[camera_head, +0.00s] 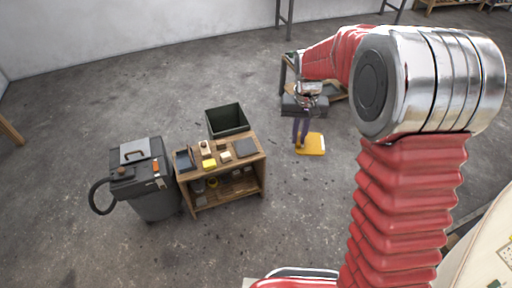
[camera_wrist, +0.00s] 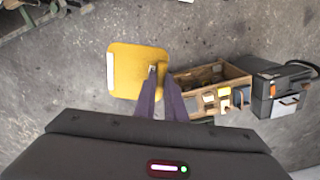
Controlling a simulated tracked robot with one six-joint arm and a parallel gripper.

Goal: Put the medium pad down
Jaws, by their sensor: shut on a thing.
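The medium pad, a flat yellow plate with a white strip along one edge, shows in the head view (camera_head: 313,144) and in the wrist view (camera_wrist: 128,68). My gripper (camera_head: 300,146) points down with its purple fingers at the pad's left side. In the wrist view the fingertips (camera_wrist: 153,72) meet at a small grey piece near the pad's edge, and the gripper is shut on the pad. The pad appears held above the concrete floor; its exact height is hard to tell.
A wooden cart (camera_head: 224,183) with small pads and blocks on top stands left of the pad. A dark open bin (camera_head: 228,121) is behind it. A grey vacuum (camera_head: 154,198) with a hose stands at its left. Bare floor lies around the pad.

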